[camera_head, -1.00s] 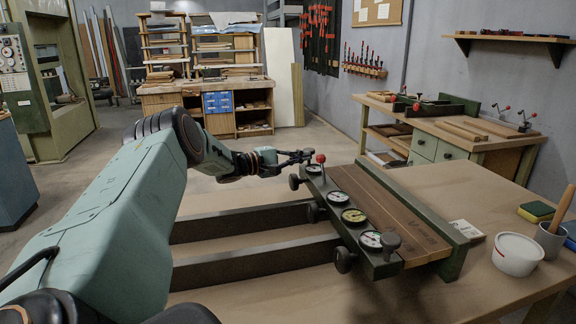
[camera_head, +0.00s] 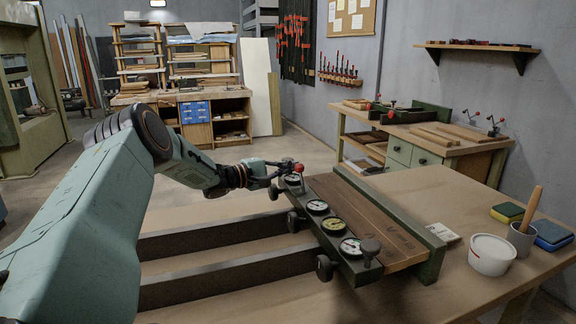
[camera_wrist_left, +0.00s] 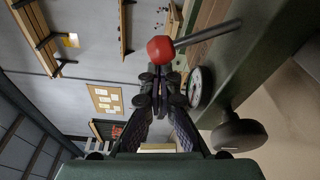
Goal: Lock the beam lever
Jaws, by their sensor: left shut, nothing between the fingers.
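The beam lever (camera_head: 298,168) has a red ball knob on a thin metal rod. It stands at the far end of the dark green beam (camera_head: 344,258), which carries several round dials. In the left wrist view the red knob (camera_wrist_left: 160,49) is just beyond my fingertips, with its rod (camera_wrist_left: 208,33) running to the right. My left gripper (camera_wrist_left: 160,82) is shut and empty, its tips right by the knob; I cannot tell if they touch it. In the head view my left gripper (camera_head: 284,166) is beside the lever and partly blends with it. My right gripper is not in view.
The press holds a brown wooden board (camera_head: 372,218) beside the dials. Two dark bars (camera_head: 225,276) extend left across the table (camera_head: 440,295). A white tub (camera_head: 490,256), a cup with a handle (camera_head: 522,240) and sponges (camera_head: 508,212) stand at the right. Black knobs (camera_head: 325,267) jut from the beam.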

